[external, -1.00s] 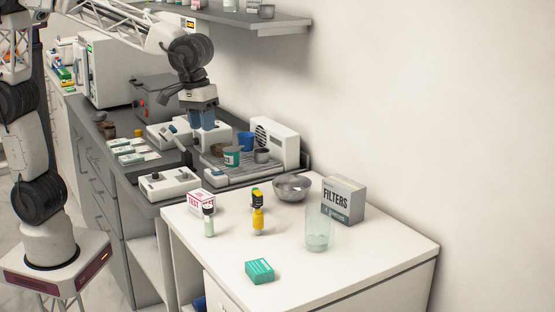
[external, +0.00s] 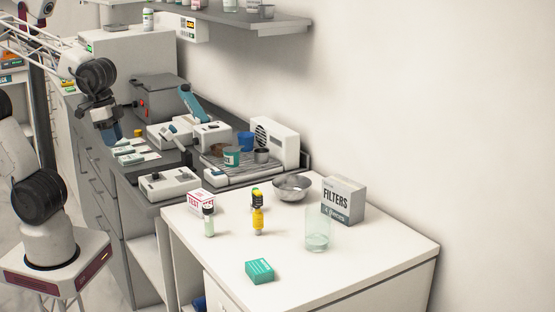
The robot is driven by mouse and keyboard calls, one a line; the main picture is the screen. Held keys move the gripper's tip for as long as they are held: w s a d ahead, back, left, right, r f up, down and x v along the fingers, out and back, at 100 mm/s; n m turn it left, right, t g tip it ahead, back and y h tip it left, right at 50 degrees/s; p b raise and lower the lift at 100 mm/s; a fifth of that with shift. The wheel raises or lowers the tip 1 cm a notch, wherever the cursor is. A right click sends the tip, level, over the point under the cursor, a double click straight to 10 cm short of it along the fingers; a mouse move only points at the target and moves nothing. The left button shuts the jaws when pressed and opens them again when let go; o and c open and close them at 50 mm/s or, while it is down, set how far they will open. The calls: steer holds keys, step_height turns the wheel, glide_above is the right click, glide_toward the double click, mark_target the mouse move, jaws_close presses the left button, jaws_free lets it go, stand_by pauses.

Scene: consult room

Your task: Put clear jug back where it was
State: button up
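A tall clear vessel (external: 317,232), which looks like the clear jug, stands upright on the white table (external: 375,260), in front of the filters box (external: 343,200). Nothing is holding it. My gripper (external: 115,138) is far to its left, over the grey counter near the white packets. Its bluish fingers point down. They are too small and close together to tell whether they are open or shut, and I see no object between them.
A metal bowl (external: 292,188), a yellow bottle (external: 258,220), a pale vial (external: 209,222), a test box (external: 201,201) and a teal box (external: 260,270) stand around the white table. A tray (external: 215,178) with cups is behind. The table's front right is clear.

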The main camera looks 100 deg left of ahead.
steer(key=shift+m, duration=0.9)
steer(key=s+f, duration=0.1)
steer(key=s, duration=0.1)
steer(key=s+f, duration=0.1)
steer(key=s, duration=0.1)
steer(key=shift+f, duration=0.15)
